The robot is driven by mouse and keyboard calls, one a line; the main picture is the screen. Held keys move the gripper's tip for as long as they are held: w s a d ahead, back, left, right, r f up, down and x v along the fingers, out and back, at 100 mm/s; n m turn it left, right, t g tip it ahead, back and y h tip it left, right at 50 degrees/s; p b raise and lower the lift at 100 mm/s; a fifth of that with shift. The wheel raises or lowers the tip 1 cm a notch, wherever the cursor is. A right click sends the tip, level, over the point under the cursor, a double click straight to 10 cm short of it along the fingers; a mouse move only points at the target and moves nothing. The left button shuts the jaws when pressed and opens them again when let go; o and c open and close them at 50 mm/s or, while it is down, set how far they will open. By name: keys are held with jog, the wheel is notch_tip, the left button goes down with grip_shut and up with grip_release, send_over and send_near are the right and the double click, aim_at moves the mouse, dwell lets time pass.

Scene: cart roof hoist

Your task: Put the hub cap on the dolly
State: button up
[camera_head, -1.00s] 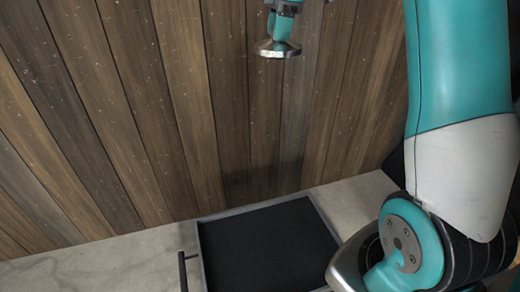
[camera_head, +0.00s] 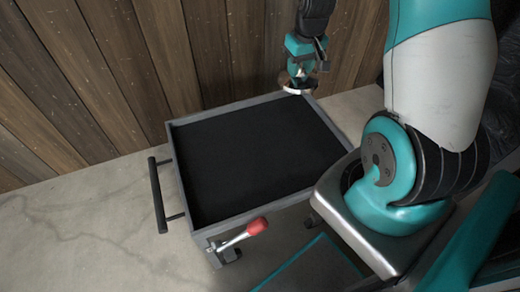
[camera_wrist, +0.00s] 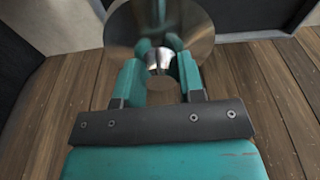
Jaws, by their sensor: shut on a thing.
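My gripper (camera_head: 299,78) is shut on the hub cap (camera_head: 298,91), a shiny round metal disc, and points down at the far right side of the dolly. In the wrist view the hub cap (camera_wrist: 195,25) sits beyond the teal fingers (camera_wrist: 158,72), which grip a part at its middle. The dolly (camera_head: 183,190) has a grey raised rim around a black, empty bed. In the head view the hub cap overlaps the dolly's far rim near the back right corner. I cannot tell its exact height or whether it touches.
A black push handle (camera_head: 158,195) stands off the dolly's left side. A red-tipped lever (camera_head: 257,226) sticks out at its front. A plank wall (camera_head: 130,70) rises behind. Concrete floor (camera_head: 90,215) is clear at left. My arm fills the right side.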

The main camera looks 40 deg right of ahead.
aim_at(305, 76)
jog(key=f, duration=0.1)
jog(key=s+f, duration=0.1)
jog(key=f, duration=0.1)
jog(key=shift+s+d+m+b, duration=0.2)
jog(key=shift+d+m+b, duration=0.05)
jog(key=shift+m+b, duration=0.1)
jog(key=shift+f+b, duration=1.8)
jog(key=shift+f, duration=7.75)
jog(key=shift+f, duration=0.2)
jog(key=o, duration=1)
jog(key=shift+r, duration=0.2)
